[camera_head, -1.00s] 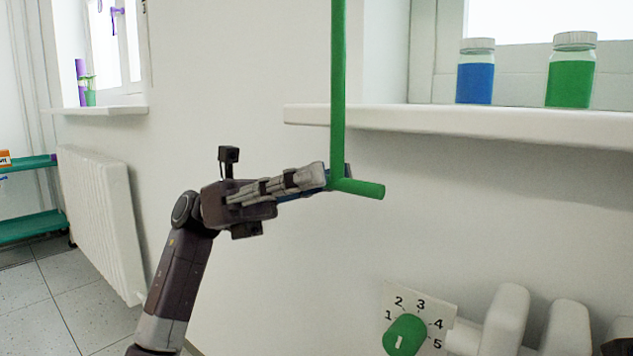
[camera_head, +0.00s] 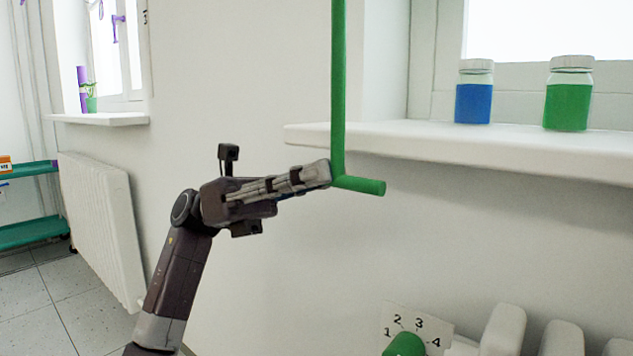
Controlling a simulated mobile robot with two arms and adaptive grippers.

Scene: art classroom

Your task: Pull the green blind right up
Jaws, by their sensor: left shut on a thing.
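A green crank rod (camera_head: 338,80) hangs vertically from above the top of the picture, in front of the near window sill. Its lower end bends into a short green handle (camera_head: 362,185) that points right. My left gripper (camera_head: 326,174) comes in from the left and is shut on the crank at the bend. The green blind itself is not in view. My right gripper is not in view.
The white window sill (camera_head: 450,146) right behind the rod bears a blue jar (camera_head: 474,100) and a green jar (camera_head: 568,103). Below are a green numbered knob (camera_head: 405,344) and white radiator parts. A white radiator (camera_head: 98,225) and a green shelf (camera_head: 28,233) stand at the left.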

